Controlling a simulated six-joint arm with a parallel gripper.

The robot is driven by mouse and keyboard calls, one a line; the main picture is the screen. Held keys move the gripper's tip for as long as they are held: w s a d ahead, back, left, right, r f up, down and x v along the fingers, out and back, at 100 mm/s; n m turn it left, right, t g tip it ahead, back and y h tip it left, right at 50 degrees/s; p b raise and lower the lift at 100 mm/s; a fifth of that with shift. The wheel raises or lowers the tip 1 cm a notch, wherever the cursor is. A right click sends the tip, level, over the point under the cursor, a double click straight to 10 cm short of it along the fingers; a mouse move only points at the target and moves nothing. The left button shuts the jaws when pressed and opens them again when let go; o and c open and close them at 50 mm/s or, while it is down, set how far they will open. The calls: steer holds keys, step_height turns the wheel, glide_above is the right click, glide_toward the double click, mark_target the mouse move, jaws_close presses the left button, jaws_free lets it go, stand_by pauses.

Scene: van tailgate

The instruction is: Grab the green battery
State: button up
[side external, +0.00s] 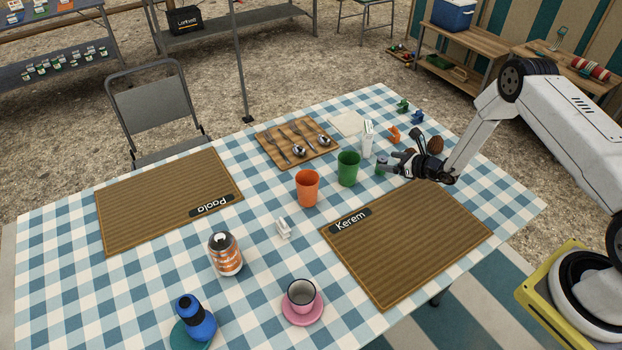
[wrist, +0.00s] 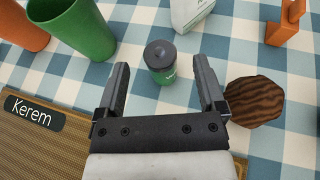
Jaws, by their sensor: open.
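The green battery (wrist: 161,65) stands upright on the checkered cloth in the wrist view, a short dark-green cylinder with a grey top. It lies between and just beyond the fingertips of my gripper (wrist: 162,78), which is open and empty. In the side view the battery (side external: 381,164) shows small beside my gripper (side external: 387,168), behind the Kerem placemat.
A brown wooden-looking lump (wrist: 254,101) sits close to the right finger. A green cup (wrist: 84,30), an orange cup (side external: 307,188) and a white carton (side external: 367,139) stand nearby. The Kerem placemat (side external: 405,245) is bare apart from its name tag.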

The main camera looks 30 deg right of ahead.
steer(key=shift+w+a+f, duration=0.1)
steer(key=shift+w, duration=0.15)
steer(key=shift+x, duration=2.45)
jaws_close()
